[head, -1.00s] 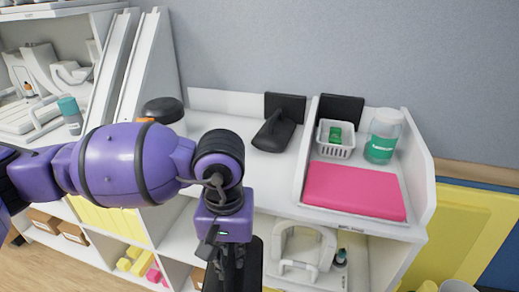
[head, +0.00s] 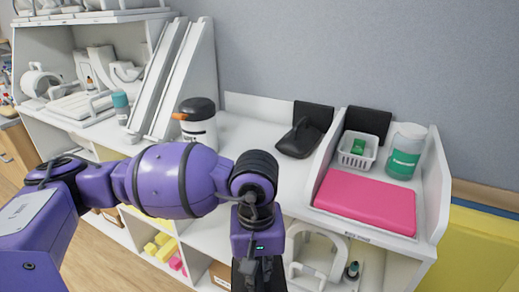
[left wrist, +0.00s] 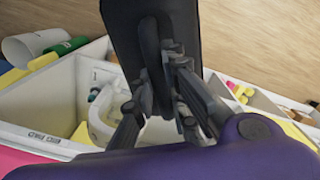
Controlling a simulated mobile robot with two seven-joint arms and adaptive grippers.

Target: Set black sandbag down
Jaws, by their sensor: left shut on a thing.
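My left gripper (head: 258,276) points down in front of the white shelf unit, at the bottom edge of the head view. In the left wrist view its fingers (left wrist: 165,95) are shut on the strap of a black sandbag (left wrist: 183,25), which hangs clear of the shelf. Only a small dark part of this bag shows in the head view. Another black sandbag (head: 306,124) rests on the white counter (head: 262,132), one half leaning on the back wall and one half lying flat. My right gripper is not in view.
A tray at the counter's right holds a pink pad (head: 366,200), a white basket (head: 358,150), a teal-labelled jar (head: 405,152) and a dark panel (head: 368,121). A black-lidded canister (head: 198,124) stands left. Bare counter lies between canister and sandbag.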

